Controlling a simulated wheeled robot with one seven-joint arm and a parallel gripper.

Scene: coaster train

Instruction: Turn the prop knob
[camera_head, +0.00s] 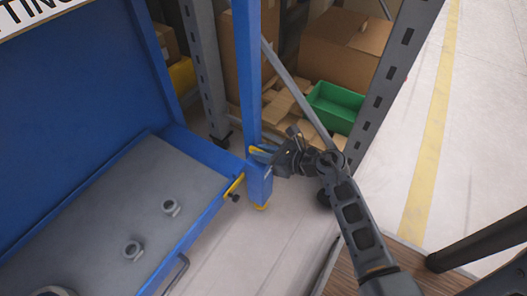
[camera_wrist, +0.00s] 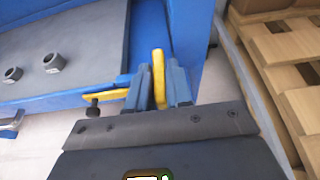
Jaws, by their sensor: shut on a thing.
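A yellow handle-like piece (camera_wrist: 158,62), apparently the prop knob, stands up between the fingers of my gripper (camera_wrist: 159,78) in the wrist view. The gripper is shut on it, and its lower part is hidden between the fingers. In the head view the yellow piece (camera_head: 256,149) shows at the blue post (camera_head: 248,70), with my gripper (camera_head: 264,154) reaching it from the right. A separate yellow strip (camera_head: 236,183) with a small dark knob (camera_head: 235,198) sits lower left on the blue frame's edge. They also show left of the fingers in the wrist view.
A grey bench plate (camera_head: 80,215) with metal nuts (camera_head: 170,207) lies left, inside a blue frame. A grey rack post (camera_head: 385,80), cardboard boxes (camera_head: 340,45) and a green bin (camera_head: 335,107) stand behind.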

